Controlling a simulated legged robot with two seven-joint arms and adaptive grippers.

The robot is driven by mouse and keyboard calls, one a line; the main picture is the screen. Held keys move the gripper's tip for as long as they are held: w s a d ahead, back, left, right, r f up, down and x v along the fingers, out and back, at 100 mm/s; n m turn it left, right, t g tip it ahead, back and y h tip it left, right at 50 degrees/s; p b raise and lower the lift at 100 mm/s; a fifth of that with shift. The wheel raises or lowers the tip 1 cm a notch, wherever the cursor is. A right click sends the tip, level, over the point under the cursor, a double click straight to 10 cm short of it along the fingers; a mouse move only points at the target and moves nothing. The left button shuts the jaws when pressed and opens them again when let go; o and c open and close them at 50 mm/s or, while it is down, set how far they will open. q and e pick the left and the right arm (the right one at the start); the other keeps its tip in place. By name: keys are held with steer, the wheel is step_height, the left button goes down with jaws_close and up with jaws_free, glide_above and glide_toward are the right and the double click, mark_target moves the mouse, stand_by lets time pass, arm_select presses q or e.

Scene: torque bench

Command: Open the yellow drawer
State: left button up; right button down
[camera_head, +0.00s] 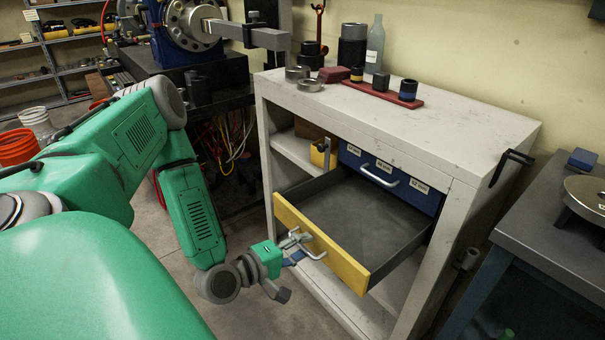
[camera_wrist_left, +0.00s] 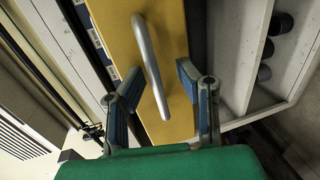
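The yellow drawer (camera_head: 310,237) is pulled well out of the grey cabinet, and its dark, empty-looking inside shows. Its pale bar handle (camera_head: 317,252) sits on the yellow front. My left gripper (camera_head: 294,242) is at the handle's left part, in front of the drawer. In the left wrist view the yellow front (camera_wrist_left: 113,30) fills the middle, and the metal handle (camera_wrist_left: 150,60) runs between the spread fingers of my left gripper (camera_wrist_left: 158,78). The fingers stand apart on either side of the handle; I see no clear grip on it. My right gripper is not in view.
A shut blue drawer (camera_head: 352,160) with its own handle is above the yellow one. The cabinet top (camera_head: 440,130) bears a red socket tray (camera_head: 384,91), a bottle (camera_head: 375,45) and metal parts. A grey table (camera_head: 540,235) stands at right. Floor is open before the drawer.

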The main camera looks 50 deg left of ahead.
arm_select(q)
steer(key=v, duration=1.2)
